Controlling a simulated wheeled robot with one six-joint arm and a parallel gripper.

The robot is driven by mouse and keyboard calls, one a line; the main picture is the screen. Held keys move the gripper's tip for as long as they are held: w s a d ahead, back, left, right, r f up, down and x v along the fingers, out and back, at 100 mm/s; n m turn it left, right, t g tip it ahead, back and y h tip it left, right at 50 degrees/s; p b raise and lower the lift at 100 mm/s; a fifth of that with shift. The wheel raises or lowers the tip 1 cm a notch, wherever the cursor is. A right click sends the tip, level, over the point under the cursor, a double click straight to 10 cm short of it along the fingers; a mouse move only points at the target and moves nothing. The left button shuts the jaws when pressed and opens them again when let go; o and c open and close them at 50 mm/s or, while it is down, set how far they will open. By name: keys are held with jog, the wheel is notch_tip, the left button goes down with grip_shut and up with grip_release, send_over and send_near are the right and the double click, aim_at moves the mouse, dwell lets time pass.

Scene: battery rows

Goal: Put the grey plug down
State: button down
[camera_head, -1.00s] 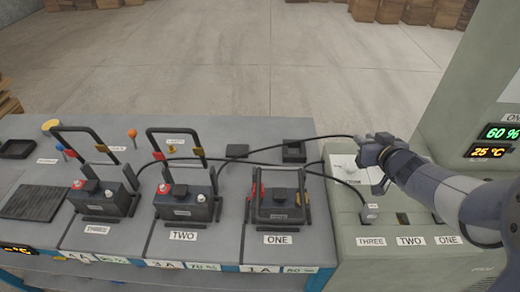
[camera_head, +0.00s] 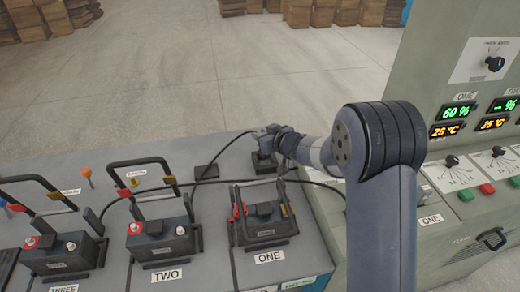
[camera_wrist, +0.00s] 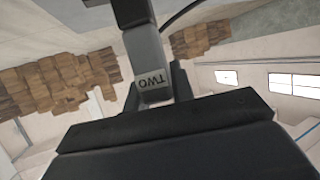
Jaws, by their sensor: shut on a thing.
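The grey plug (camera_wrist: 150,60) fills the middle of the wrist view, with a white label reading TWO upside down. My gripper (camera_wrist: 155,92) is shut on it, and a black cable shows beside it at the top. In the head view my gripper (camera_head: 268,140) is at the back right of the bench, over or just behind a small black holder (camera_head: 263,166). The plug is too small and covered to make out there. I cannot tell whether it touches the holder.
Batteries labelled ONE (camera_head: 264,232), TWO (camera_head: 160,241) and THREE (camera_head: 62,256) stand in a row on the grey bench. A flat black pad (camera_head: 206,172) lies left of the holder. Black cables cross behind the batteries. A grey-green cabinet (camera_head: 465,225) stands right.

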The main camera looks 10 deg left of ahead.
jog(key=shift+f+b, duration=0.45)
jog(key=shift+f, duration=1.45)
jog(key=shift+f, duration=0.15)
jog(key=c, duration=1.2)
grip_release()
jog(key=shift+s+d+r, duration=0.1)
jog(key=shift+d+r, duration=0.05)
jog(key=shift+r, duration=0.05)
jog(key=v, duration=1.1)
jog(key=shift+s+d, duration=0.2)
jog(key=shift+d, duration=0.1)
jog(key=shift+a, duration=0.1)
